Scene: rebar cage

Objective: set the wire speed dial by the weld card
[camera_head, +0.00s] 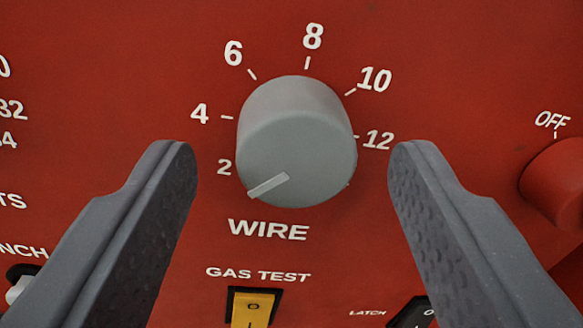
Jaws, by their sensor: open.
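The wire speed dial (300,135) is a grey round knob on a red panel, above the label WIRE. Numbers 2, 4, 6, 8, 10 and 12 run around it. Its pale pointer bar lies at the knob's lower left, pointing down-left, below the 2 mark. My gripper (293,165) is open, with one dark grey finger left of the dial and one right of it. A gap shows in the picture between each finger and the knob; I cannot tell how far the fingertips are from the panel. The weld card is not in view.
Below the dial is a yellow GAS TEST rocker switch (250,308). A black switch (412,314) marked LATCH sits at lower right, partly behind the right finger. A red knob (560,183) marked OFF is at the right edge. Another switch (20,276) shows at lower left.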

